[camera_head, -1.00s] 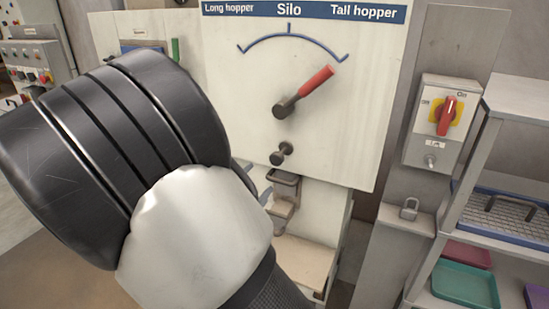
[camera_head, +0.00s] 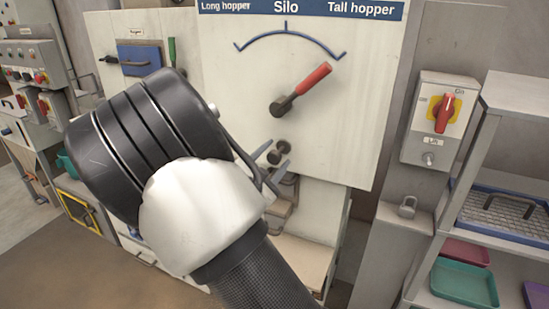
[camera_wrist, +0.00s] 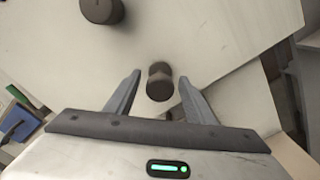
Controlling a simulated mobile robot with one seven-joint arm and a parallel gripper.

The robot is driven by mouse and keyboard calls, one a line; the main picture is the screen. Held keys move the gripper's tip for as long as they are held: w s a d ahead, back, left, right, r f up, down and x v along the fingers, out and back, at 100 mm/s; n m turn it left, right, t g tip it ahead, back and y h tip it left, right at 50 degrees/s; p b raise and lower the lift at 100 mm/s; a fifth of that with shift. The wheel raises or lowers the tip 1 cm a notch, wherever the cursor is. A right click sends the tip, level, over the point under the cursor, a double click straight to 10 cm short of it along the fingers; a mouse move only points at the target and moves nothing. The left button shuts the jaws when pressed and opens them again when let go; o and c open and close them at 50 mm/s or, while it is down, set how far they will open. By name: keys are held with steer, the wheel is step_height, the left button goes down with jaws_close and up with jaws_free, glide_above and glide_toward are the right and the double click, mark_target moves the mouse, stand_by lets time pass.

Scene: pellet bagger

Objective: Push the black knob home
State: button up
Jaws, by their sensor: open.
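The black knob (camera_head: 281,148) sticks out of the pale Silo panel (camera_head: 225,100), below the red-handled lever (camera_head: 303,88). In the wrist view the knob (camera_wrist: 160,82) stands out on a short stem between my two fingers. My gripper (camera_head: 272,158) is open, with one fingertip on each side of the knob in the head view. In the wrist view my gripper (camera_wrist: 162,90) shows a gap between each finger and the knob. Whether the fingertips touch the panel cannot be told. The lever points up and right toward the Tall hopper end of the blue arc.
The lever's dark hub (camera_wrist: 101,10) is close above the knob. A grey bracket (camera_head: 290,185) is just below the panel's lower edge. A red rotary switch box (camera_head: 440,120) and a padlock (camera_head: 407,207) are to the right, beside a shelf of trays (camera_head: 465,282).

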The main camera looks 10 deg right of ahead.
jaws_close()
steer(key=shift+b+x, duration=0.6)
steer(key=shift+x, duration=0.6)
jaws_free()
steer(key=shift+w+d, duration=0.15)
steer(key=p+v, duration=0.1)
steer(key=v, duration=1.6)
steer(key=shift+s+a, duration=0.2)
steer(key=shift+s, duration=0.05)
